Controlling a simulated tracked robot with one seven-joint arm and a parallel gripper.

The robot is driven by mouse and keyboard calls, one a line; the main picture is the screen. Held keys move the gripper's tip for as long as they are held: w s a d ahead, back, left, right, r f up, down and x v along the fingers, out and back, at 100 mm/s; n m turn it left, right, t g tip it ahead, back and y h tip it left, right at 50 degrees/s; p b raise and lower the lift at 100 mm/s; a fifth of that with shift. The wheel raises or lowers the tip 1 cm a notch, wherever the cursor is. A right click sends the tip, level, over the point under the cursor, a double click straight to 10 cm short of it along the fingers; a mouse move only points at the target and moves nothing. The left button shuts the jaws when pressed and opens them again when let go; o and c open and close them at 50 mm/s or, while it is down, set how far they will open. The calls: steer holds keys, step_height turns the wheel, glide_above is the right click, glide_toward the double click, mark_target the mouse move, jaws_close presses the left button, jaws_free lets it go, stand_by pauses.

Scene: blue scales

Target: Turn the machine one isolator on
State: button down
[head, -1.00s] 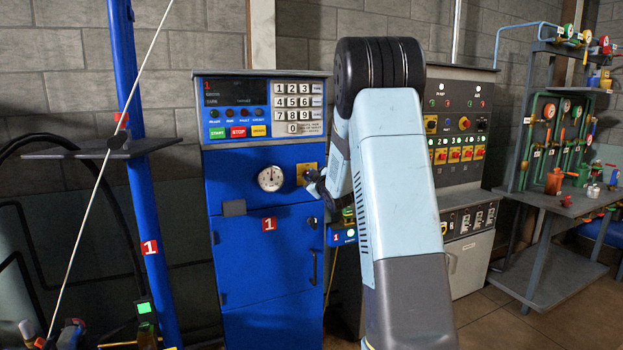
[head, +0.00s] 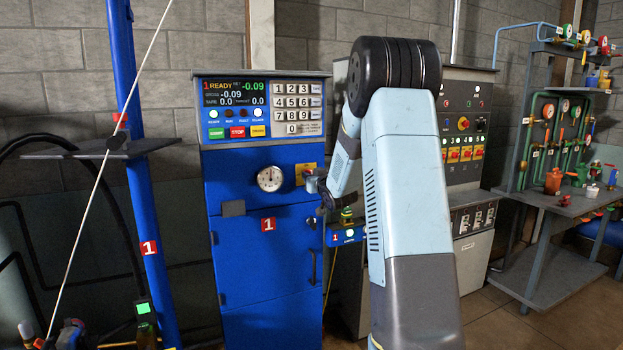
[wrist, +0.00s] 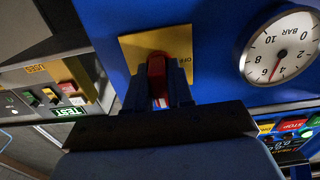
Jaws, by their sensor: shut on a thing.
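The blue cabinet (head: 265,255) of machine one, marked with a red "1" label, stands left of my arm. Its isolator has a yellow plate (head: 303,168) to the right of the round dial. In the wrist view the plate (wrist: 130,47) carries a red handle (wrist: 157,68). My gripper (wrist: 161,88) is shut on this red handle, one finger on each side. In the head view my gripper (head: 322,188) is at the plate's lower right, and the handle is mostly hidden. The machine's display (head: 236,92) is lit and reads "READY".
A pressure dial (wrist: 284,45) sits close beside the plate. Start and stop buttons (head: 237,132) and a keypad (head: 298,100) are above it. A grey control cabinet (head: 465,120) stands behind my arm. A bench with gas fittings (head: 565,200) is at the right.

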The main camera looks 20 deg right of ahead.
steer(key=shift+f, duration=0.25)
stand_by(0.3)
steer(key=c, duration=1.1)
jaws_free()
steer(key=shift+r, duration=0.15)
steer(key=s, duration=1.3)
steer(key=shift+s, duration=0.35)
steer(key=shift+a, duration=0.1)
steer(key=s+a+g, duration=0.4)
steer(key=s+a, duration=0.2)
steer(key=s, duration=0.6)
steer(key=s+a+r+g, duration=0.1)
steer(key=s+a+g, duration=0.3)
steer(key=s, duration=0.8)
steer(key=s+a+r+g, duration=0.1)
steer(key=s+a+g, duration=0.3)
steer(key=s+a, duration=0.3)
steer(key=shift+s+a+r, duration=0.1)
steer(key=shift+s+a, duration=0.05)
steer(key=shift+s, duration=0.8)
steer(key=shift+s+a+r, duration=0.1)
steer(key=shift+s, duration=0.85)
steer(key=shift+s+a+r, duration=0.1)
steer(key=shift+s+a, duration=0.05)
steer(key=shift+s, duration=0.8)
